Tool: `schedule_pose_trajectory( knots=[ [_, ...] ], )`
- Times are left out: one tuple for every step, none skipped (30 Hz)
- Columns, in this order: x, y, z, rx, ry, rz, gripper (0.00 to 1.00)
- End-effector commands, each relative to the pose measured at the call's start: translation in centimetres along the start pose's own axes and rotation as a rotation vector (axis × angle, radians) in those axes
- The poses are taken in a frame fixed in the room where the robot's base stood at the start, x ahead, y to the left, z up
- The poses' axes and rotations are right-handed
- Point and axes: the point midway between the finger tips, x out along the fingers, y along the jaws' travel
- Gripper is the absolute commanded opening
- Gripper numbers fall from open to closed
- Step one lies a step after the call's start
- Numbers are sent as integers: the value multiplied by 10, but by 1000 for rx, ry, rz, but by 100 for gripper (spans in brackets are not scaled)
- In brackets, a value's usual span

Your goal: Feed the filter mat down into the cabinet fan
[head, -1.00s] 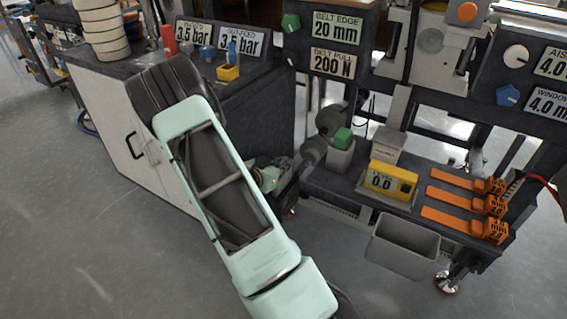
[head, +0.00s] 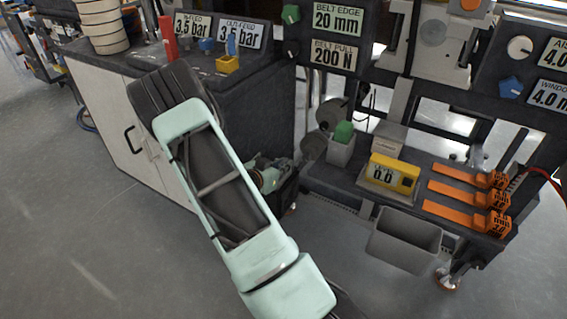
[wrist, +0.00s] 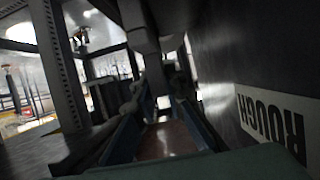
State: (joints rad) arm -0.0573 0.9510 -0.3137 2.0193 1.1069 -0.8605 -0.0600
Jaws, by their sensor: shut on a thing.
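My gripper (wrist: 158,125) shows in the wrist view as two dark fingers in shadow, close around something, with a reddish-brown surface (wrist: 170,140) between them. A teal slab (wrist: 215,164) fills the bottom edge of that view, and I cannot tell whether it is the filter mat or part of my wrist. In the head view my mint-green arm covers the gripper, so what it holds does not show there. I cannot pick out the fan for certain. A dark panel (wrist: 225,60) stands close on the right in the wrist view, with an upside-down "ROUGH" label (wrist: 270,118).
A white-doored cabinet (head: 110,125) stands left of my arm. Right of it is a dark bench (head: 335,182) with a yellow readout (head: 394,174), orange clamps (head: 470,200) and a green-topped grey holder (head: 341,151). A grey bin (head: 403,242) hangs in front. Floor is open in front.

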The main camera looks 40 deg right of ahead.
Motion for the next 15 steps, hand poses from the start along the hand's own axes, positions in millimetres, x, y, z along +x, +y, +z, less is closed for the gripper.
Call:
schedule_pose_trajectory(
  knots=[
    [1,0,1,0,1,0,0],
    [1,0,2,0,1,0,0],
    [2,0,3,0,1,0,0],
    [2,0,4,0,1,0,0],
    [2,0,5,0,1,0,0],
    [3,0,6,-1,1,0,0],
    [3,0,7,-1,1,0,0],
    [4,0,8,-1,1,0,0],
    [4,0,9,-1,1,0,0],
    [4,0,10,-1,1,0,0],
    [5,0,11,-1,1,0,0],
    [5,0,12,-1,1,0,0],
    [5,0,12,-1,1,0,0],
    [6,0,13,-1,1,0,0],
    [6,0,14,-1,1,0,0]
  ],
)
